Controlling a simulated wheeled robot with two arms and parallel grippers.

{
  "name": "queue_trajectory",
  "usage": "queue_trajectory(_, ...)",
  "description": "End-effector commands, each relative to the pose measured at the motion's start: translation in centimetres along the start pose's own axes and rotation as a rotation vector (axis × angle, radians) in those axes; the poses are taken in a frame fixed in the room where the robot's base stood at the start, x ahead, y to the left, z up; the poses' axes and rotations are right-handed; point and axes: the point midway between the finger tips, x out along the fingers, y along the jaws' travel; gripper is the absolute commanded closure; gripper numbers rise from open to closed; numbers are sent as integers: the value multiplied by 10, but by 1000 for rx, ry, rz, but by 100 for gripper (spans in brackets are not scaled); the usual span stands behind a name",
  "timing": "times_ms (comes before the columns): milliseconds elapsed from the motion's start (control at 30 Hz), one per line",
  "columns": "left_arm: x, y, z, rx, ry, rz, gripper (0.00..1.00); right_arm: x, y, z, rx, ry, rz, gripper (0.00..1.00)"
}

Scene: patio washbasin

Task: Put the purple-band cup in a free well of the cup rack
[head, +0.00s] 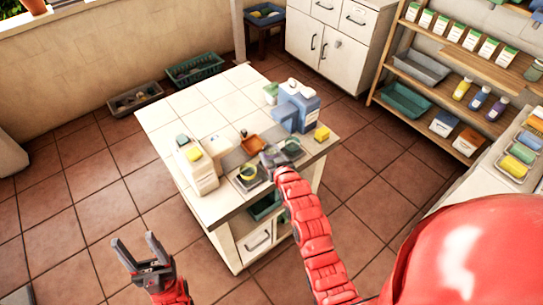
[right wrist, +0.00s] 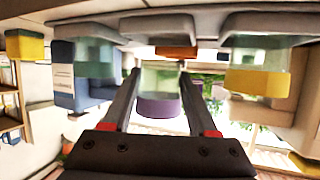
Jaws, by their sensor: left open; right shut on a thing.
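My right gripper (right wrist: 157,85) is shut on the purple-band cup (right wrist: 158,106), a clear greenish cup, seen in the right wrist view, which looks upside down. The cup is over the middle well of the grey cup rack (right wrist: 155,22); I cannot tell whether it touches it. A yellow-band cup (right wrist: 258,82) and a blue-green cup (right wrist: 95,58) stand in the wells on either side. In the head view the rack (head: 236,184) is at the table's near edge, and my right gripper (head: 270,160) hides its middle. My left gripper (head: 137,241) is open and empty, away from the table.
An orange dish (head: 253,144) lies behind the rack. The tiled table's far left part is clear. Shelves (head: 410,65) stand at the right.

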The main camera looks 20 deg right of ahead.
Motion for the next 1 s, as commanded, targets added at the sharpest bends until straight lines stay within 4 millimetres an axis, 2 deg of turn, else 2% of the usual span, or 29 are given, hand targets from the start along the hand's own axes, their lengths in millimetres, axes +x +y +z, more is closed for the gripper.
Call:
queue_trajectory(33, 7, 0, -1, 0, 0, 0, 43, 1, 0, 2, 0, -1, -1, 100)
queue_trajectory(133, 10, 0, -2, 0, 0, 0, 43, 5, 0, 11, -1, -1, 0, 100)
queue_trajectory(867, -3, 0, 0, 0, 0, 0, 43, 10, 1, 24, 0, 3, 0, 100)
queue_trajectory(900, -3, 0, 0, 0, 0, 0, 43, 10, 1, 24, 0, 3, 0, 39)
queue_trajectory(1000, -3, 0, 0, 0, 0, 0, 43, 10, 1, 24, 0, 3, 0, 21)
